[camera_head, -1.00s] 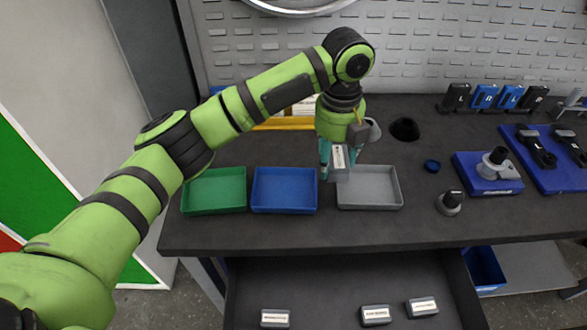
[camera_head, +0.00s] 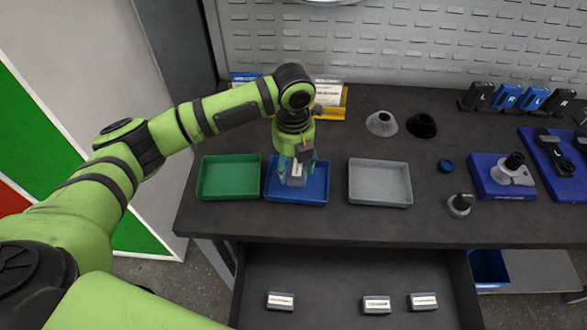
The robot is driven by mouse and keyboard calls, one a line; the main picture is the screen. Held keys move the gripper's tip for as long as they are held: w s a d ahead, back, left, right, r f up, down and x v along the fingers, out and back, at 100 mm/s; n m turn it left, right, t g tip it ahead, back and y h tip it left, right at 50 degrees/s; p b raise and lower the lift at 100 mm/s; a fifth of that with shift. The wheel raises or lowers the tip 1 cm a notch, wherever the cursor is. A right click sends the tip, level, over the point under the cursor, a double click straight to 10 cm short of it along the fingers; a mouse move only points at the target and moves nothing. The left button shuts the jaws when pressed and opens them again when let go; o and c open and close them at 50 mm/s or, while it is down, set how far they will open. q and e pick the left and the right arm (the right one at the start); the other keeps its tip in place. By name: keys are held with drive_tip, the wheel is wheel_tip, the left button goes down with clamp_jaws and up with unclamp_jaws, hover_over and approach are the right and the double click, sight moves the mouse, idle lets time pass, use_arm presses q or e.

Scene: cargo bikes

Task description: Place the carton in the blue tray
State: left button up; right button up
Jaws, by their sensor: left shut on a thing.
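The carton (camera_head: 297,176) is a small grey box with a white label. My left gripper (camera_head: 297,168) is shut on it, pointing down over the blue tray (camera_head: 315,193). The carton appears within the tray's outline; whether it touches the tray floor I cannot tell. The blue tray sits on the dark workbench between the green tray (camera_head: 228,178) and the grey tray (camera_head: 380,183). Both of those look empty. My right gripper is not in view.
Below the bench edge, an open drawer (camera_head: 335,265) holds three small labelled boxes. Dark and grey cones (camera_head: 381,123) stand at the back. Blue holders (camera_head: 490,178) with devices are at the right. A yellow bin (camera_head: 332,99) stands behind my arm.

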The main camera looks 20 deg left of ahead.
sight(294, 173)
use_arm(q)
wheel_tip(294, 173, down, 3)
drive_tip(key=shift+r+p, duration=0.15)
drive_tip(key=shift+p, duration=0.15)
drive_tip(key=shift+f, duration=0.4)
drive_tip(key=shift+f, duration=0.1)
drive_tip(key=o, duration=1.2)
wheel_tip(294, 173, up, 12)
drive_tip(key=shift+r+b, duration=0.15)
drive_tip(key=shift+b, duration=1.1)
